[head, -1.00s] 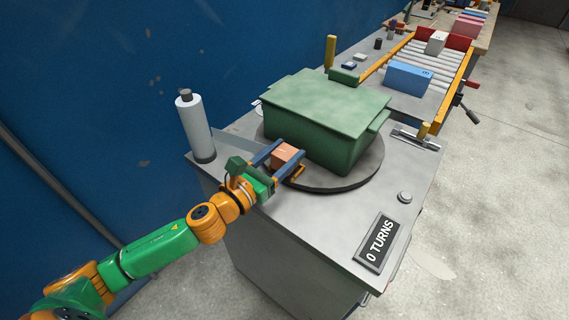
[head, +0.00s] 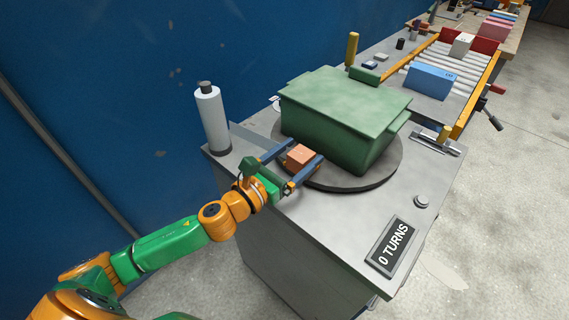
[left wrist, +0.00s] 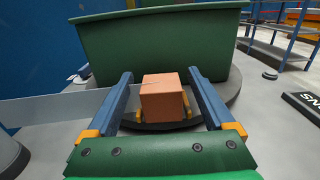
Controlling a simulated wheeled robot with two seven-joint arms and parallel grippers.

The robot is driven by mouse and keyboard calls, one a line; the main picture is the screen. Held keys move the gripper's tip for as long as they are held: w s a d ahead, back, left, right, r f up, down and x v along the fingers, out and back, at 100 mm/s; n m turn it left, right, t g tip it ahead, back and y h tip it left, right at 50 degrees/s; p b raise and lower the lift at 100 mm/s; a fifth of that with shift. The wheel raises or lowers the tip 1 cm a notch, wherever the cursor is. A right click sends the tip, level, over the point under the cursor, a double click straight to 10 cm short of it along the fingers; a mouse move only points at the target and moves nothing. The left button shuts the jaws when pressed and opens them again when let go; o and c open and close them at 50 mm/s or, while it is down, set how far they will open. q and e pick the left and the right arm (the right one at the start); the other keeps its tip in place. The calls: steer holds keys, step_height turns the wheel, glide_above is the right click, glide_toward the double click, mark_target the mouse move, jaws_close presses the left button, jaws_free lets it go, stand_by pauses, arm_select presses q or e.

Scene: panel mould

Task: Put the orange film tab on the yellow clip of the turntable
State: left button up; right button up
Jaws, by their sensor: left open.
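The orange film tab (head: 299,156) is a small block at the near edge of the round grey turntable (head: 372,177), beside the green wrapped load (head: 345,110). In the left wrist view the tab (left wrist: 162,98) sits between my fingers, with a gap on each side. Small yellow parts, seemingly the yellow clip (left wrist: 187,104), show at its sides; most of the clip is hidden by the tab. My left gripper (head: 305,150) is open around the tab, and its blue fingers also show in the left wrist view (left wrist: 160,74). My right gripper is out of view.
A white bottle (head: 211,118) stands on the bench's left corner. A "0 TURNS" sign (head: 393,245) and a round button (head: 422,201) are at the front right. A roller conveyor (head: 455,70) with boxes lies behind. The bench front is mostly clear.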

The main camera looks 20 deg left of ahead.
arm_select(q)
steer(key=b+v, duration=0.2)
steer(key=v, duration=0.9)
steer(key=shift+s, duration=0.25)
steer(key=shift+a, duration=0.1)
